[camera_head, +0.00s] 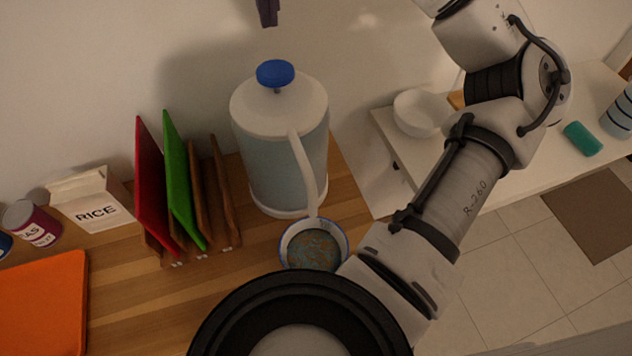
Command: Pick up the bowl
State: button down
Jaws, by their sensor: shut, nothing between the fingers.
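A small bowl (314,246) with a white and blue rim sits on the wooden counter, directly below the handle or spout of a large dispenser. Its inside looks brownish with blue specks. Its lower edge is close to my arm in the picture. A second, plain white bowl (417,113) stands on a white surface to the right, beyond my arm. My arm comes down from the upper right to the bottom middle. My gripper is not visible in this view, so its place relative to either bowl is hidden.
The tall dispenser (288,168) with a blue knob stands behind the blue-rimmed bowl. Left of it are a rack with red (152,183) and green boards (181,180), a rice carton (93,201), a can (33,222) and an orange board (45,304). Bare counter (160,305) shows between.

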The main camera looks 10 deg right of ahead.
aim_at(318, 242)
jog(key=k, duration=1)
